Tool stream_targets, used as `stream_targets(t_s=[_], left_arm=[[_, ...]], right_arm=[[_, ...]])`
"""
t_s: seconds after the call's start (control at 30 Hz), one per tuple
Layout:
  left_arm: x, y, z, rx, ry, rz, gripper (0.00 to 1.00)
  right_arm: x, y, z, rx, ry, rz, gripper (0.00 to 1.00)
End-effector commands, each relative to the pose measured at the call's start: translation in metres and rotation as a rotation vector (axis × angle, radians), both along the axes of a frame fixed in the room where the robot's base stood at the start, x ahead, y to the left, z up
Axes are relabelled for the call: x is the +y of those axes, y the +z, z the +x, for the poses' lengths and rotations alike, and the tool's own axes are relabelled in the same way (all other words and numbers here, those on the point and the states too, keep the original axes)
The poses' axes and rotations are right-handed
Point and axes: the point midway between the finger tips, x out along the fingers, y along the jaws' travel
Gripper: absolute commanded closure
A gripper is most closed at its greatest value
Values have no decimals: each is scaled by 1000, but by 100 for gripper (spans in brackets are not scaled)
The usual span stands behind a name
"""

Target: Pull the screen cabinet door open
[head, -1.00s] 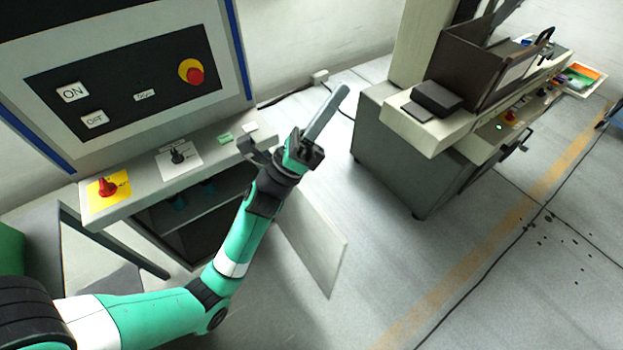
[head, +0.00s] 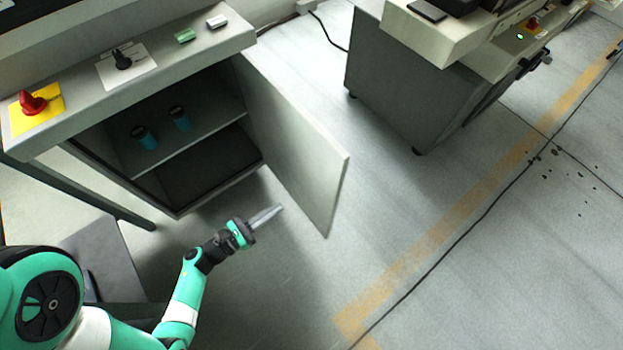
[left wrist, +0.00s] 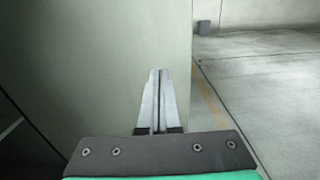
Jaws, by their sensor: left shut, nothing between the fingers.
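The screen cabinet (head: 200,192) stands at the left in the head view, its front opening uncovered. Its grey door (head: 300,140) stands swung wide out from the right side of the opening, with its inner face towards me. My left gripper (head: 279,210) is shut and empty, low in front of the cabinet, on the inner-face side of the door. Its fingers point right, towards the door's lower part; I cannot tell whether they touch it. In the left wrist view the shut fingers (left wrist: 158,100) lie before the pale door panel (left wrist: 100,60), near its free edge. My right gripper is out of view.
Two teal containers with dark caps, one (head: 145,138) left of the other (head: 180,118), stand on the shelf inside. A red knob (head: 33,103) and a black switch (head: 122,60) sit on the ledge above. A grey machine (head: 420,75) stands right. Floor right of the door is clear.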

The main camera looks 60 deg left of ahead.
Motion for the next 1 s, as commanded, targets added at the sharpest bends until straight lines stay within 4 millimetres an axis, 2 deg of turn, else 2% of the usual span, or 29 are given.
stream_targets(t_s=[0.27,0.6,0.8,1.0], left_arm=[[-1,-2,40,-3,-10,0,100],[2,-1,110,-3,-4,-1,100],[4,0,130,-2,0,-2,100],[4,0,133,-1,0,-3,100]], right_arm=[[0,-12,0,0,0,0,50],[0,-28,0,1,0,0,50],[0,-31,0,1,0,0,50],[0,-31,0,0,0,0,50]])
